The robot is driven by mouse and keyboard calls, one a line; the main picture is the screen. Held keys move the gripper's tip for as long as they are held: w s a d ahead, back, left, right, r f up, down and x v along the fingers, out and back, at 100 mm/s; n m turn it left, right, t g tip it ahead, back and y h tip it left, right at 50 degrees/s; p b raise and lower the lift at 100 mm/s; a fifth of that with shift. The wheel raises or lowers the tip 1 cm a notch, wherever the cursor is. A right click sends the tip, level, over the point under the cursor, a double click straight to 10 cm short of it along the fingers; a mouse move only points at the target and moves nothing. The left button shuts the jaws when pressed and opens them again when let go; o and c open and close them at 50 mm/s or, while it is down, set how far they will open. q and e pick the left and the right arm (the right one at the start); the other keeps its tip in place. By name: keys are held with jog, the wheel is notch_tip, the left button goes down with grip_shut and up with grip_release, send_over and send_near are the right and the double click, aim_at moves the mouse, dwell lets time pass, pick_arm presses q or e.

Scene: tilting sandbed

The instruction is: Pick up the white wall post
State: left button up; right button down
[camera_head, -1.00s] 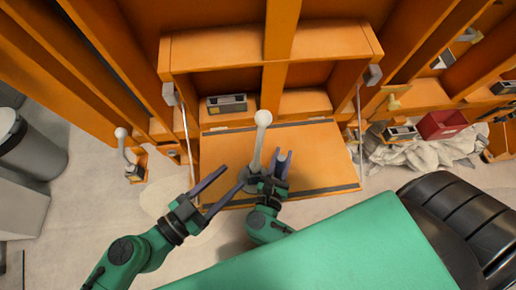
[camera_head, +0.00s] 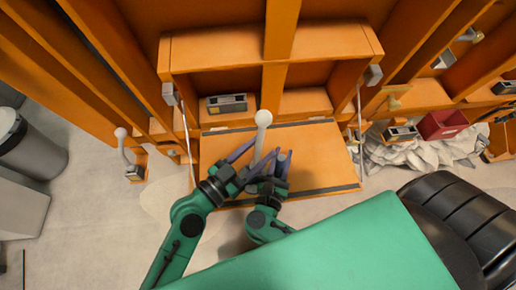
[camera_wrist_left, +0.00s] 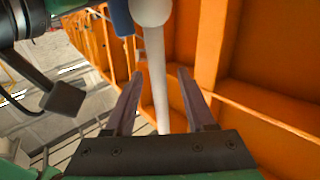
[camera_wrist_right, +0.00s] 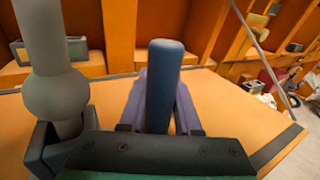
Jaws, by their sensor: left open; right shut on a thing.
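A white post (camera_head: 262,135) with a round ball top stands at the front of the orange fold-down shelf. My left gripper (camera_head: 261,152) is open, with its fingers on either side of the post. In the left wrist view the post (camera_wrist_left: 157,65) runs between the open fingers (camera_wrist_left: 160,78), apart from both. My right gripper (camera_head: 283,155) is beside the post and shut on a blue handle (camera_wrist_right: 165,75). A second ball-topped white post (camera_head: 122,142) stands at the left.
The orange shelf (camera_head: 325,150) hangs open below a cabinet holding a grey box (camera_head: 227,104). A red bin (camera_head: 442,124) and crumpled white cloth (camera_head: 420,155) lie at right. A grey bin (camera_head: 30,145) stands at left.

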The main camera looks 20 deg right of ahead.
aim_at(258, 119)
pick_arm(q)
grip_shut()
jog(key=shift+r, duration=0.1)
notch_tip(258, 119, up, 13)
jog(key=shift+f, duration=0.15)
dwell(0.4)
